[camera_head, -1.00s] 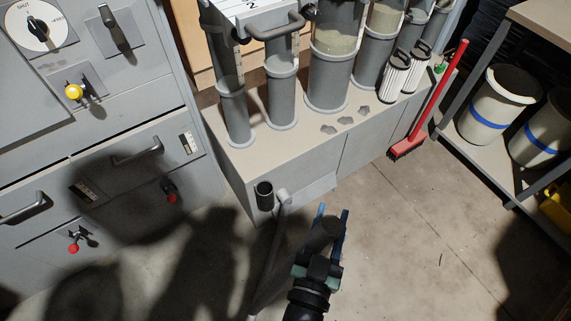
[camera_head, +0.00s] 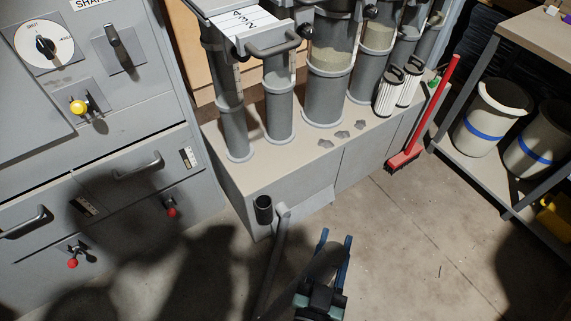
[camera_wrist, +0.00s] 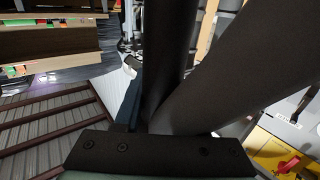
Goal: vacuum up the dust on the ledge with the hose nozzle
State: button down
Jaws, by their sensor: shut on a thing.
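My gripper (camera_head: 335,241) is at the bottom centre of the head view, its two blue fingers pointing up the picture. It is shut on the dark hose nozzle (camera_head: 322,262), a black tube lying between the fingers. In the wrist view the black tubing (camera_wrist: 170,60) fills the middle and hides much behind it. The ledge (camera_head: 270,155) is the beige top of a low grey cabinet. Several small grey dust patches (camera_head: 342,134) lie on it in front of the clear cylinders. The gripper is apart from the ledge, below it in the picture.
Clear-walled cylinders (camera_head: 325,90) and two white filters (camera_head: 388,95) stand behind the dust. A black cup (camera_head: 264,208) and grey pipe (camera_head: 274,255) are at the cabinet's front. A red broom (camera_head: 430,115) leans at its right end. Open floor (camera_head: 410,240) lies right.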

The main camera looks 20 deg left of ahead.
aim_at(333, 265)
jog(key=shift+r, duration=0.1)
dwell(0.3)
jog(key=shift+s+d+r+p, duration=0.1)
jog(key=shift+s+r+p, duration=0.4)
jog(key=shift+r+p, duration=0.3)
jog(key=shift+s+d+r+p, duration=0.1)
jog(key=shift+s+r+p, duration=0.4)
jog(key=shift+r+p, duration=0.25)
